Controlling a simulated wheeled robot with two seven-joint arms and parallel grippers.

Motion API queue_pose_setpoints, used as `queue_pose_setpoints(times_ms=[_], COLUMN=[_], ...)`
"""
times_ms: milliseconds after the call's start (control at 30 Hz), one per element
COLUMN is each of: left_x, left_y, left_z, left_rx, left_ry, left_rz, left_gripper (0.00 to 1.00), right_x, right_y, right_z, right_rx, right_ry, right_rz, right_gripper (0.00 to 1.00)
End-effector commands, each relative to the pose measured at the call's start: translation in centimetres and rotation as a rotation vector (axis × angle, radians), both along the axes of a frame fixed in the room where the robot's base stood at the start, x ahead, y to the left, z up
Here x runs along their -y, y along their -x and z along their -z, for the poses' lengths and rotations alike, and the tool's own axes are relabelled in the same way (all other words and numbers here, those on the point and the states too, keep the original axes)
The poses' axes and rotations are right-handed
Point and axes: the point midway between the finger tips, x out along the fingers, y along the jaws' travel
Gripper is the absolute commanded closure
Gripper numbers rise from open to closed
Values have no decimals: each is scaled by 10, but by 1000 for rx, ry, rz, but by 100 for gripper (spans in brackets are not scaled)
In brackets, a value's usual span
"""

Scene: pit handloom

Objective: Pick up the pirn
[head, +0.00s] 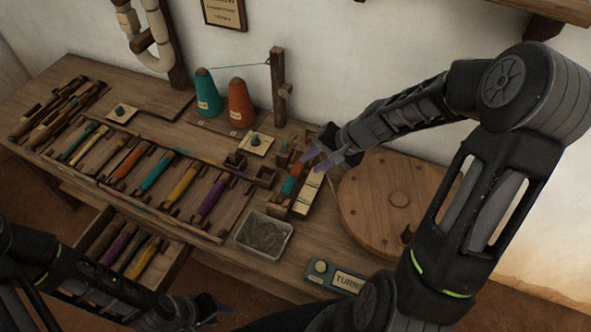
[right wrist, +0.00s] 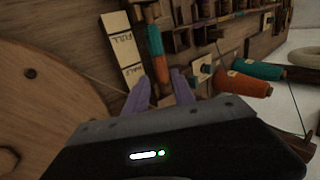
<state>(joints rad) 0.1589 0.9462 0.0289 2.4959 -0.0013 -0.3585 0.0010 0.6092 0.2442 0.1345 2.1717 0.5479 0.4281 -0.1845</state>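A pirn (head: 290,186) wound in teal and orange sits in a wooden holder beside a cream labelled strip (head: 307,195). My left gripper (head: 208,310) is low at the bottom edge, dark and partly hidden, away from the pirn.
A rack (head: 150,207) of several coloured pirns lies left. An open drawer (head: 176,262) below holds more. A metal tray (head: 262,254) stands in front, a round wooden disc (head: 358,205) right. Teal (head: 208,100) and orange (head: 241,105) cones stand behind.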

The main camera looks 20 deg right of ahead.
Motion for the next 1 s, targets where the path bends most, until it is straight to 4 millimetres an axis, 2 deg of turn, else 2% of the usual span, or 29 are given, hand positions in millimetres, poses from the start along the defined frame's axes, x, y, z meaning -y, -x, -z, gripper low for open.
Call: queue_pose_setpoints(times_ms=[233,633,900,1000], left_x=[0,0,0,0], left_y=[0,0,0,0], left_z=[1,0,-2,-2], left_rx=[1,1,1,1], left_ry=[0,0,0,0], left_rz=[1,1,1,1], left_gripper=[66,66,66,66], right_x=[-9,-11,-25,-27], right_y=[-9,-12,-28,-31], right_z=[20,25,57,63], right_rx=[-1,-1,-2,-1], right_ry=[-1,-2,-2,-1], right_rz=[-2,0,-1,-1], right_gripper=[70,70,70,70])
